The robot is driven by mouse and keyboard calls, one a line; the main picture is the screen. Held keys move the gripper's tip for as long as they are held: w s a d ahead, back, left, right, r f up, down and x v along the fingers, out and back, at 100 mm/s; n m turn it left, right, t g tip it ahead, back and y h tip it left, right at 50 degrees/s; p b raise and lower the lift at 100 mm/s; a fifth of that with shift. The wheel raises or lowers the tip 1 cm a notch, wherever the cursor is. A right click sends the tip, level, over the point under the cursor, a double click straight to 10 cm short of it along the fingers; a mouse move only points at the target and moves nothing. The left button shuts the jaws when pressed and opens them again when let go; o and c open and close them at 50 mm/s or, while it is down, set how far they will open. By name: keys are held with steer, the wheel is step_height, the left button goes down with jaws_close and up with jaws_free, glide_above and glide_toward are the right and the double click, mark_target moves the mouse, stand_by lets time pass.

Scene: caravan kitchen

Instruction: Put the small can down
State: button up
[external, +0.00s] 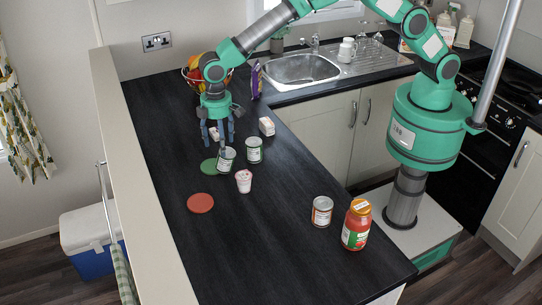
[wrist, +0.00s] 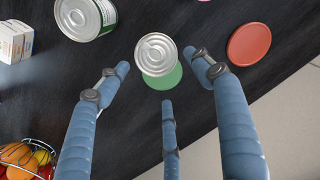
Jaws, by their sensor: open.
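The small can (external: 226,160) has a silver lid and a pale label. It is beside the green disc (external: 209,166), overlapping part of it in the wrist view, and looks slightly tilted in the external view. I cannot tell whether its base rests fully on the counter. My gripper (external: 219,145) is just above it, pointing down. In the wrist view the small can's lid (wrist: 156,54) is between the spread blue fingertips (wrist: 158,72), with gaps visible around it. The green disc (wrist: 165,77) shows partly from under the can.
Close by are a second can (external: 254,150), a pink-and-white cup (external: 244,182), white boxes (external: 266,126) and a red disc (external: 200,203). A can (external: 322,211) and a sauce jar (external: 357,226) stand at the front right. The counter's front left is clear.

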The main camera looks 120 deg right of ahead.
steer(key=shift+r, duration=2.3)
steer(key=shift+r, duration=0.2)
steer(key=s+a+r+t, duration=0.1)
steer(key=s+a+r, duration=0.3)
steer(key=s+r, duration=0.95)
steer(key=s+a+r+t, duration=0.2)
steer(key=s+a+r, duration=0.2)
steer(key=s+r, duration=0.95)
steer(key=s+a+r+n+t, duration=0.1)
steer(key=s+r, duration=0.2)
steer(key=s, duration=0.4)
steer(key=s+a+r, duration=0.1)
steer(key=s+r, duration=0.1)
steer(key=s, duration=0.5)
steer(key=s+a+f, duration=0.1)
steer(key=s+f, duration=0.1)
steer(key=s, duration=0.6)
steer(key=s+a+f+t, duration=0.1)
steer(key=s+f, duration=0.1)
steer(key=s, duration=0.7)
steer(key=shift+s+n+t, duration=0.15)
steer(key=shift+n+t, duration=0.15)
steer(key=shift+n, duration=0.1)
